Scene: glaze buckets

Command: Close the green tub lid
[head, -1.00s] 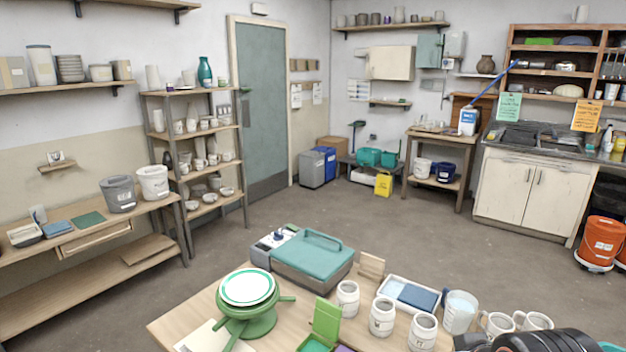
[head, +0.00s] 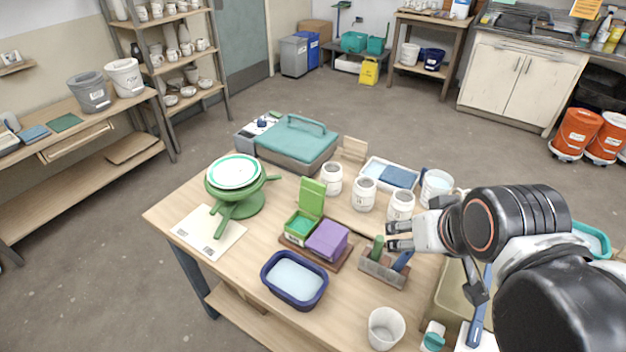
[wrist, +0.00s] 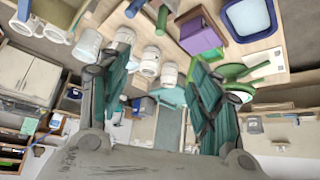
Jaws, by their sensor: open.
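The green tub (head: 298,226) stands on a brown board on the table in the head view. Its green lid (head: 311,195) is open, standing nearly upright at the tub's back edge. A purple box (head: 327,240) sits right beside it on the same board; it also shows in the wrist view (wrist: 197,36). My gripper (head: 388,237) is open and empty, to the right of the tub and apart from it, close to the tool holder. In the wrist view my two fingers (wrist: 158,68) are spread wide with nothing held between them.
A tool holder (head: 383,268) with upright handles stands between my gripper and the purple box. White jars (head: 364,194) stand behind. A blue basin (head: 294,280) lies in front, a green banding wheel (head: 237,200) to the left. A white cup (head: 385,328) is near the front edge.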

